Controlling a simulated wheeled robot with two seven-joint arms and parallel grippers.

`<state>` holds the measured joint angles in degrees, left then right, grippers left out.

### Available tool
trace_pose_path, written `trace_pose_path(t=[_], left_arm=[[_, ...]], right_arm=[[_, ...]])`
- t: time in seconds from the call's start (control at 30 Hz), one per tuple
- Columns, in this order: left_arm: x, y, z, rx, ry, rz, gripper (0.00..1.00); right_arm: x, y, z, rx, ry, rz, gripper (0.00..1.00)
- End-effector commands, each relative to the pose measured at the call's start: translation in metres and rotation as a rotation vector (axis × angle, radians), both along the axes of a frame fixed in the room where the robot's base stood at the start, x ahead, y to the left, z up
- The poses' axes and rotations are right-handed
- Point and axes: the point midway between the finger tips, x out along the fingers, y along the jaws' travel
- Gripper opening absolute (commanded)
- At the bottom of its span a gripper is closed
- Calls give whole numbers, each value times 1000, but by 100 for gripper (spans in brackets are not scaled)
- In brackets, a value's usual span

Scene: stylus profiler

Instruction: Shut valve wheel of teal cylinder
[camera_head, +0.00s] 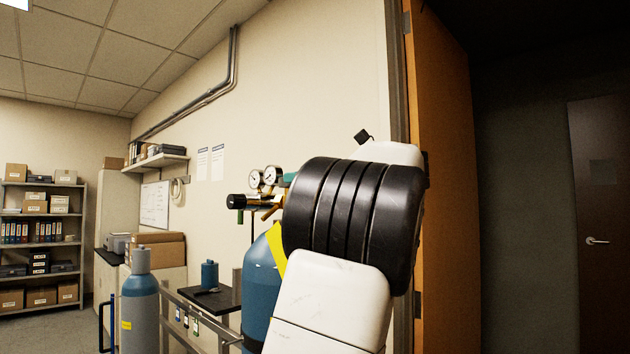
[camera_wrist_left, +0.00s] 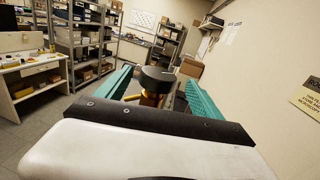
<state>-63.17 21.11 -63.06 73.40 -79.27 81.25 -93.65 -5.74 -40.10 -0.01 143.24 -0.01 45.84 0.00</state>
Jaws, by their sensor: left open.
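A blue-teal cylinder (camera_head: 260,290) with a yellow band stands at the centre of the head view, its right side and top partly hidden by my arm. Brass fittings with two gauges (camera_head: 262,178) and a black knob (camera_head: 237,201) show above it. In the left wrist view, a dark round valve wheel (camera_wrist_left: 157,74) sits on a brass valve body (camera_wrist_left: 150,98). My left gripper (camera_wrist_left: 158,86) is open, with one teal finger on each side of the wheel. I cannot tell whether either finger touches it. My right gripper is not in view.
A second blue-grey cylinder (camera_head: 140,310) stands at the left. Shelves (camera_head: 42,245) stand at the far left. An orange door edge (camera_head: 445,180) is right of my arm.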

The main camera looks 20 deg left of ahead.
Motion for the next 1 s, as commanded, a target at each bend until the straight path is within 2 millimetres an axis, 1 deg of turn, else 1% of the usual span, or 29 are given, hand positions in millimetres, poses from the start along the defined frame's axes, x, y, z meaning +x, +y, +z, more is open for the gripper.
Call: trace_pose_path(t=[0.07, 0.17, 0.5, 0.6, 0.73, 0.97, 1.0], left_arm=[[0, 4, 0, 9, 42, 7, 77], [1, 11, 0, 13, 60, 10, 77], [10, 62, 0, 12, 57, 11, 77], [13, 72, 1, 12, 57, 10, 77], [14, 79, 1, 12, 57, 8, 77], [15, 80, 1, 12, 56, 7, 77], [15, 80, 1, 12, 56, 7, 75]], right_arm=[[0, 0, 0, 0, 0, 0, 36], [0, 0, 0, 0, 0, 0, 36], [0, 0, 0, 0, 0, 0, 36], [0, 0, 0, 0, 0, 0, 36], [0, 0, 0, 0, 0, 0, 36], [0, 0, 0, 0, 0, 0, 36], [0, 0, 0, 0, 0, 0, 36]])
